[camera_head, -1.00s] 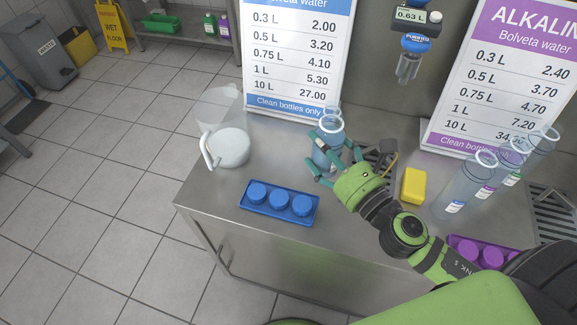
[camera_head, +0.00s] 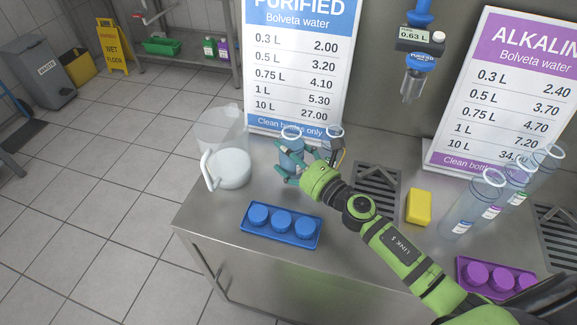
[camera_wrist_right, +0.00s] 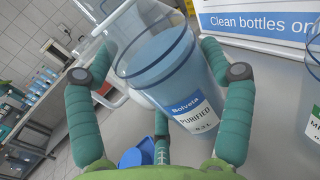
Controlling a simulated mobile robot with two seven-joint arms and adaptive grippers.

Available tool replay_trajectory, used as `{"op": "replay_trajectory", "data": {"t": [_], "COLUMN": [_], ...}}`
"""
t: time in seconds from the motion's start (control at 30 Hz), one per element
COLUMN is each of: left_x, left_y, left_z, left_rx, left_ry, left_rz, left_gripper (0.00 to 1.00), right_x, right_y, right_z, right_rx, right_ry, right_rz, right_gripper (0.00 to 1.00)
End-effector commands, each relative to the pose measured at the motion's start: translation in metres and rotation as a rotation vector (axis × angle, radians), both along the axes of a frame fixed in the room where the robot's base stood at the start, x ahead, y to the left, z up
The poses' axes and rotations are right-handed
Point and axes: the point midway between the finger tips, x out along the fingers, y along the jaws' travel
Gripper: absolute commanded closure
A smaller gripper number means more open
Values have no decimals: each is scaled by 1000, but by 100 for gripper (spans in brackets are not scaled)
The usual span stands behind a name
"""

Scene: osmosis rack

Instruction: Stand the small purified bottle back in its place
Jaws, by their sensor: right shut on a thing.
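The small purified bottle (camera_head: 291,153) is clear, with bluish contents and an open round top. It is in my right gripper (camera_head: 292,165), whose fingers are shut around its sides. In the right wrist view the bottle (camera_wrist_right: 165,65) shows close up between the fingers, with a blue and white "Bolveta PURIFIED" label. It looks close to upright over the steel counter, left of another clear bottle (camera_head: 334,138). I cannot tell whether its base touches the counter; fingers and hand hide it. My left gripper is not in view.
A clear pitcher (camera_head: 222,135) with a white-handled jug (camera_head: 232,168) stands just left. A blue cap tray (camera_head: 280,226) lies in front. A drain grate (camera_head: 377,190), yellow sponge (camera_head: 418,207) and tall bottles (camera_head: 480,205) are right. The purified price sign (camera_head: 300,75) stands behind.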

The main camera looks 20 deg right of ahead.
Motion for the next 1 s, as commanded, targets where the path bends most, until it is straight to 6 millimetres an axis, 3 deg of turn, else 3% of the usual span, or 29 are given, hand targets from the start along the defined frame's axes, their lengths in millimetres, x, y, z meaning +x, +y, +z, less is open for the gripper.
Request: {"op": "replay_trajectory", "data": {"t": [0.3, 0.73, 0.77, 0.8, 1.0], "left_x": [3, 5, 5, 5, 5], "left_y": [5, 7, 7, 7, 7], "left_z": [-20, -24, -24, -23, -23], "left_rx": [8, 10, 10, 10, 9], "left_ry": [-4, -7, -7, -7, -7], "left_rz": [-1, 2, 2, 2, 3], "left_gripper": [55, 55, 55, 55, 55], "right_x": [2, 2, 1, 1, 1], "right_y": [1, 1, 1, 1, 1], "right_z": [-38, -44, -45, -44, -44], "right_rx": [6, 1, 1, 1, 1], "right_ry": [-1, -2, 0, 0, 0], "right_rz": [-2, 0, 0, 0, 0], "right_gripper": [72, 72, 15, 9, 9]}}
